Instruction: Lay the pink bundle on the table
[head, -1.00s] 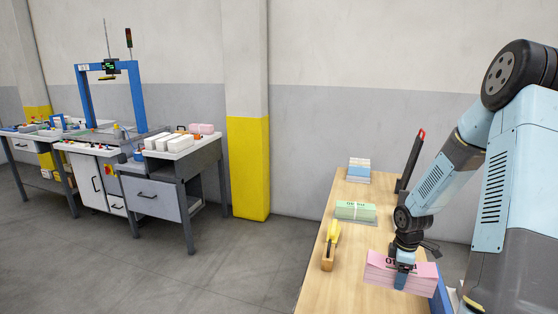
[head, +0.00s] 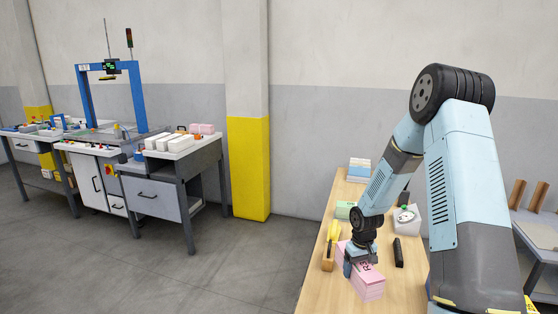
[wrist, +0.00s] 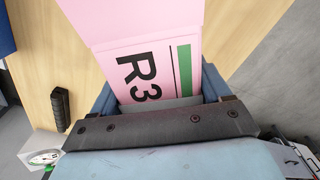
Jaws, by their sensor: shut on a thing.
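The pink bundle (head: 370,289) is a block of pink paper with dark print, at the near part of the wooden table (head: 312,292). My gripper (head: 359,266) points down and is shut on its left part, with a finger on each side. In the wrist view the pink bundle (wrist: 140,22) sits between the fingers of my gripper (wrist: 158,98), and its label reads R3 beside a green bar. The bundle is low over the tabletop or on it; I cannot tell whether it touches.
A black bar (head: 398,252) and a white box (head: 407,220) lie to the right. A partly hidden green bundle (head: 343,210) and a white-and-blue stack (head: 359,170) are farther back. Bare wood shows at the near left.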

